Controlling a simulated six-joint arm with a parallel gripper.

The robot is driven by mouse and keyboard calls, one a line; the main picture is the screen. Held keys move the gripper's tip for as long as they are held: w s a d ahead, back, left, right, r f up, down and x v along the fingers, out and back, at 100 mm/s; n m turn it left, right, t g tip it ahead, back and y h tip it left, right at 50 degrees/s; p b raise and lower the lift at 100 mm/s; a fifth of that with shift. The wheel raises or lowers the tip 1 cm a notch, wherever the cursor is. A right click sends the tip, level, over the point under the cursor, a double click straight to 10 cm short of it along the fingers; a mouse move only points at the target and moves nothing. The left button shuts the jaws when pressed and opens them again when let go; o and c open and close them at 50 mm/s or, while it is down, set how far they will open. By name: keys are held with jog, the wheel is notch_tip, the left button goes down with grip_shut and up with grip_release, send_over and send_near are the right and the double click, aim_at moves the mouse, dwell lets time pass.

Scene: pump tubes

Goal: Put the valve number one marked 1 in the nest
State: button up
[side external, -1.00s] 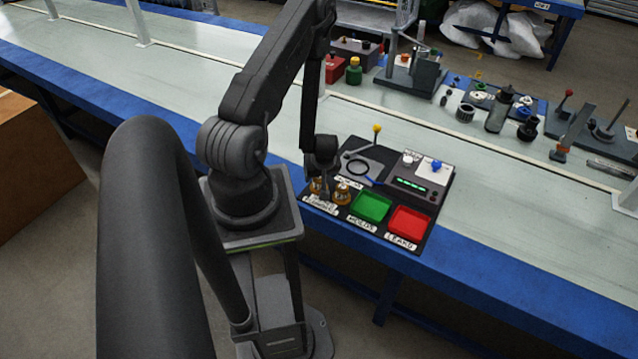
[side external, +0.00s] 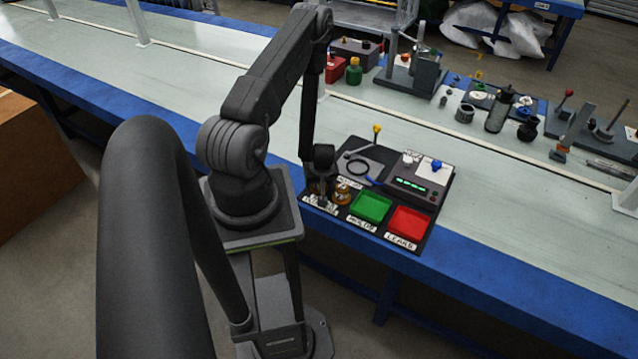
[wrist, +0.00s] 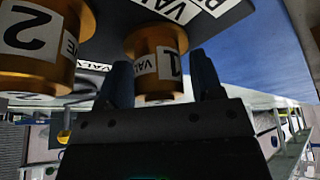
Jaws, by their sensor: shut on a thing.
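Valve one (wrist: 146,62), a gold cylinder with a white label marked 1, sits between the two fingers of my gripper (wrist: 161,80) in the wrist view. The gripper is shut on it. Valve two (wrist: 40,45), a like gold cylinder marked 2, stands close beside it at the left. In the side view my gripper (side external: 322,192) is low at the valve area on the front left of the black board, and partly hides the valves there. A grey fixture (side external: 358,161) with a yellow-knobbed lever stands behind; I cannot tell surely whether it is the nest.
A green tray (side external: 371,207) and a red tray (side external: 410,221) lie to the right of the valves. A grey box with green lights (side external: 412,187) stands behind them. Various tools and parts stand farther back on the bench. The bench's front left is clear.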

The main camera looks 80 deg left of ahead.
jog(key=shift+c, duration=1)
jog(key=shift+r, duration=0.1)
